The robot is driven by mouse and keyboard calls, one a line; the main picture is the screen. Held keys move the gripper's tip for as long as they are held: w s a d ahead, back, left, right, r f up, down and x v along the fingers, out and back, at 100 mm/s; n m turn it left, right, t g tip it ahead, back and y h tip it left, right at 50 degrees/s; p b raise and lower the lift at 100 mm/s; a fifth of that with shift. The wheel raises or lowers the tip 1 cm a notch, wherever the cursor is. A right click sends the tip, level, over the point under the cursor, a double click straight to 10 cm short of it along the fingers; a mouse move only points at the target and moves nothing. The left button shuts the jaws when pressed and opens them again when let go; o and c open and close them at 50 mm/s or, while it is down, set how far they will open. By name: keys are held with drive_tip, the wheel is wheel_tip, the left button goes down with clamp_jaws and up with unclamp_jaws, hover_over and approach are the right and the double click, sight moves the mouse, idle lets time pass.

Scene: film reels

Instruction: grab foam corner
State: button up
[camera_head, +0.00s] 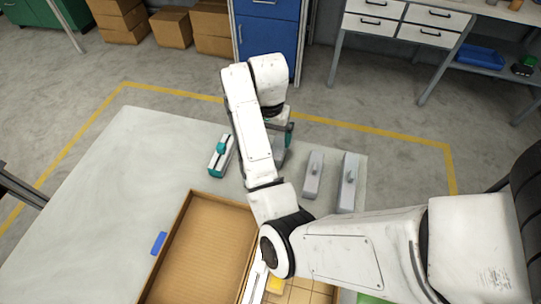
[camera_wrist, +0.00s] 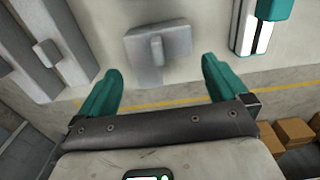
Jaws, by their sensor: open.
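My gripper (camera_head: 279,147) is over the table's far edge, mostly hidden behind my arm in the head view. In the wrist view its two teal fingers (camera_wrist: 160,70) are spread wide, with nothing held. A short grey block with a raised rib (camera_wrist: 172,42) lies just beyond the fingertips, roughly between them. It looks apart from both fingers. It may be the foam corner, but I cannot tell for sure. In the head view a small part of it shows beside the gripper.
Two longer grey pieces with knobs (camera_head: 313,175) (camera_head: 347,184) lie right of the gripper. A teal-and-white item (camera_head: 220,156) lies to its left. A cardboard-coloured tray (camera_head: 180,222) and a blue piece (camera_head: 158,243) are nearer. The table's (camera_head: 110,200) left part is clear.

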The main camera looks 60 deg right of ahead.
drive_tip(key=shift+a+f+p, duration=0.1)
drive_tip(key=shift+f+p, duration=0.35)
drive_tip(key=shift+f, duration=2.35)
drive_tip(key=shift+c, duration=0.4)
drive_tip(key=c, duration=0.6)
